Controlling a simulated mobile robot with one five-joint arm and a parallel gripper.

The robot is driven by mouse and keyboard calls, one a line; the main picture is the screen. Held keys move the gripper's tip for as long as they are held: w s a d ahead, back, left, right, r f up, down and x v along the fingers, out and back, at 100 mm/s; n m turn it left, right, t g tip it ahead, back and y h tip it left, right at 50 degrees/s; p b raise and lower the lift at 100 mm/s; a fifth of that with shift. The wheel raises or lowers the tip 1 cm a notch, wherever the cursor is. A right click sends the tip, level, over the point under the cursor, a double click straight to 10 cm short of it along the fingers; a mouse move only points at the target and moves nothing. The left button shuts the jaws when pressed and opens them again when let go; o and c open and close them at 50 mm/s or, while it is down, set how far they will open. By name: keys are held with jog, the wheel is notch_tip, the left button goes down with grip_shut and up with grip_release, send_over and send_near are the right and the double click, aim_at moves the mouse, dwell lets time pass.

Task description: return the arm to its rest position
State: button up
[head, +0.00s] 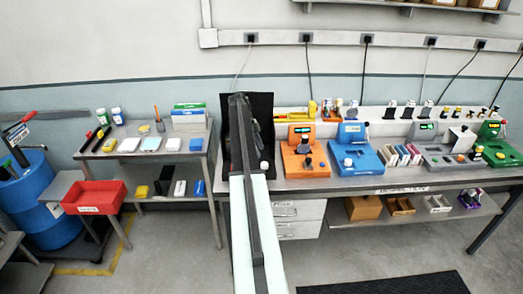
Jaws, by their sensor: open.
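A long dark bar (250,190) with a pale white-green strip beside it rises from the bottom centre of the head view; it looks like part of my own body or arm. Its upper end reaches in front of a black upright panel (264,108) at the left end of the workbench. I can make out no gripper fingers, and nothing is seen held. What lies directly behind the bar is hidden.
The workbench (345,185) at right carries an orange station (305,160), a blue station (355,155) and green modules (497,150). A side table (140,155) at left holds bottles and boxes. A red bin (95,196) and blue drum (45,205) stand left.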

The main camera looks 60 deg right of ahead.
jog(key=shift+w+a+r, duration=0.1)
jog(key=shift+w, duration=0.05)
dwell(0.3)
jog(key=w+a+f+n+t+b, duration=0.1)
jog(key=w+a+n, duration=0.35)
jog(key=a, duration=0.65)
jog(key=w+a+f+n+t, duration=0.1)
jog(key=w+a+n, duration=0.3)
jog(key=a, duration=0.8)
jog(key=w+a+f+n+b, duration=0.1)
jog(key=w+a+n, duration=0.1)
jog(key=a+n, duration=0.65)
jog(key=s+a+n+t, duration=0.1)
jog(key=a+n, duration=0.4)
jog(key=a, duration=0.8)
jog(key=s+a+f+n+b, duration=0.1)
jog(key=s+a+n, duration=0.2)
jog(key=a, duration=1)
jog(key=s+a+f+n+t, duration=0.1)
jog(key=s+a+n, duration=0.1)
jog(key=a+n, duration=0.5)
jog(key=a, duration=0.6)
jog(key=shift+s+t+y, duration=0.3)
jog(key=shift+s+y, duration=0.05)
jog(key=shift+y, duration=0.05)
